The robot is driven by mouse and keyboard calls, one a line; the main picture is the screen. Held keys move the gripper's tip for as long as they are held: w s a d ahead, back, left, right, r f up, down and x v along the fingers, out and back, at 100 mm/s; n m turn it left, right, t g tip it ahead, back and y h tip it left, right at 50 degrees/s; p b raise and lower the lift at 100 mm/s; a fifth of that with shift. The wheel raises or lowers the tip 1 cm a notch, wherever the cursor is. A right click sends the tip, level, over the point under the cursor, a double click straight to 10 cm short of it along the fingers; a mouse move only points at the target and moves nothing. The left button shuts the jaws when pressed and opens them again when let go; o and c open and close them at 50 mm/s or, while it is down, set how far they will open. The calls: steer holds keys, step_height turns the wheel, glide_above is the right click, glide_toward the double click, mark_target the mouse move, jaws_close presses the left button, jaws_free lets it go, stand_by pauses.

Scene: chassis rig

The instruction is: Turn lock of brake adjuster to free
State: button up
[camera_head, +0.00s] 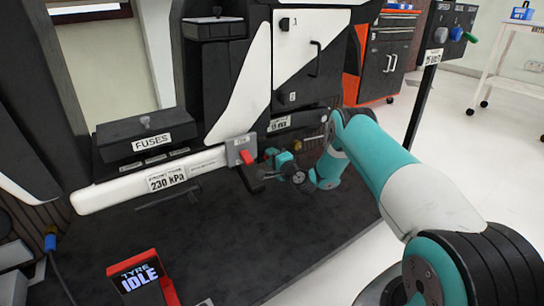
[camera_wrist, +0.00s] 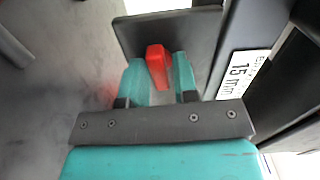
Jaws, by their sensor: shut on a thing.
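The lock of the brake adjuster appears as a red lever (camera_head: 247,171) on a grey plate (camera_head: 240,148), at the right end of the white bar. In the wrist view the red lever (camera_wrist: 156,56) stands between the two teal fingers, in front of a dark grey plate (camera_wrist: 198,32). My gripper (camera_head: 262,170) is shut on the red lever, and it also shows in the wrist view (camera_wrist: 158,82). The fingers hide part of the lever. Text on the plate is too small to read.
A label reading 15 mm (camera_wrist: 241,70) is close to the right of the fingers. A fuses box (camera_head: 145,140) and a white bar marked 230 kPa (camera_head: 110,190) lie left. A tyre display (camera_head: 138,277) stands front left. Black-and-white panels rise behind.

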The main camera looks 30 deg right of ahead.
steer(key=shift+f+m, duration=0.15)
steer(key=shift+m, duration=0.35)
steer(key=o, duration=0.7)
steer(key=shift+s, duration=0.1)
steer(key=s+p, duration=0.5)
steer(key=p, duration=0.2)
steer(key=s+p, duration=0.6)
steer(key=p, duration=0.2)
steer(key=s+p, duration=0.6)
steer(key=p, duration=0.2)
steer(key=shift+s+d, duration=0.15)
steer(key=shift+d, duration=0.2)
